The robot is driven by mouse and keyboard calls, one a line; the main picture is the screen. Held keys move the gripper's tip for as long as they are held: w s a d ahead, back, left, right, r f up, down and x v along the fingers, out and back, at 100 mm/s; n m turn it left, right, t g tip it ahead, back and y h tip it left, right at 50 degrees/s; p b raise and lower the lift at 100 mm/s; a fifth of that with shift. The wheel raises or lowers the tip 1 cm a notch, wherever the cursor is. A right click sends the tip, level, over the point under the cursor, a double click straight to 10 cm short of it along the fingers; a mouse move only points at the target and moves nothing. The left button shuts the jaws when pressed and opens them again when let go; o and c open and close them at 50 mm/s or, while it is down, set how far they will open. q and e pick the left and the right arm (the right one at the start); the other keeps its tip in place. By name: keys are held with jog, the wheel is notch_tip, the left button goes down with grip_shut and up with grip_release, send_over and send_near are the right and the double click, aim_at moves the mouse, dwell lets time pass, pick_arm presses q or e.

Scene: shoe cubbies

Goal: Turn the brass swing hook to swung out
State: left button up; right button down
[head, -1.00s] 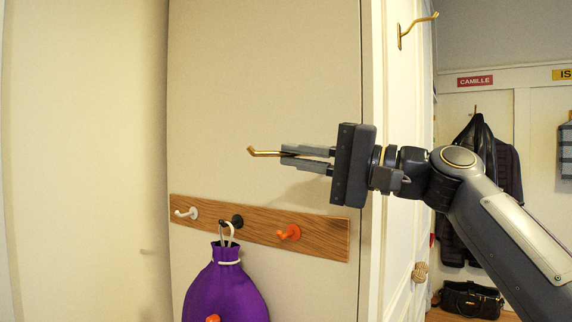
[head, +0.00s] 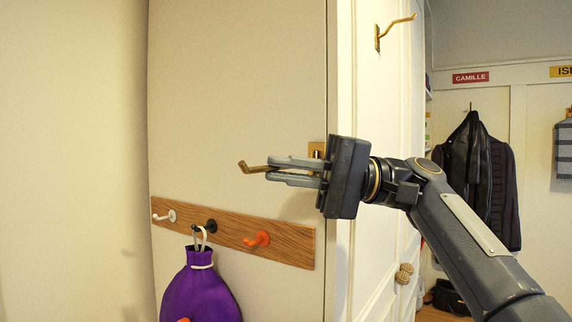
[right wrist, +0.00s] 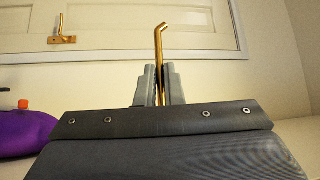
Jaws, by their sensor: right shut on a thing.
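The brass swing hook (head: 248,168) sticks out to the left past my fingertips in the head view, its bent tip turned up. A brass plate (head: 316,150) shows on the pale panel just behind my gripper. My right gripper (head: 283,171) is shut on the hook's arm. In the right wrist view the hook (right wrist: 159,40) rises from between my two fingers (right wrist: 160,85), its tip bent to the right. The hook's joint to its plate is hidden by my gripper. My left gripper is in neither view.
A wooden rail (head: 232,233) with white, black and orange pegs is below, and a purple bag (head: 200,292) hangs from the black peg. Another brass hook (head: 395,30) is on the white door at upper right. Dark coats (head: 480,165) hang beyond.

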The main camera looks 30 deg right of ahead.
dwell(0.3)
jog(key=c, duration=1.6)
grip_release()
jog(key=shift+o, duration=0.2)
jog(key=shift+d, duration=0.1)
jog(key=v, duration=0.7)
jog(key=shift+d, duration=0.35)
jog(key=shift+a+f+p, duration=0.1)
jog(key=shift+f+p, duration=0.05)
jog(key=shift+p, duration=0.15)
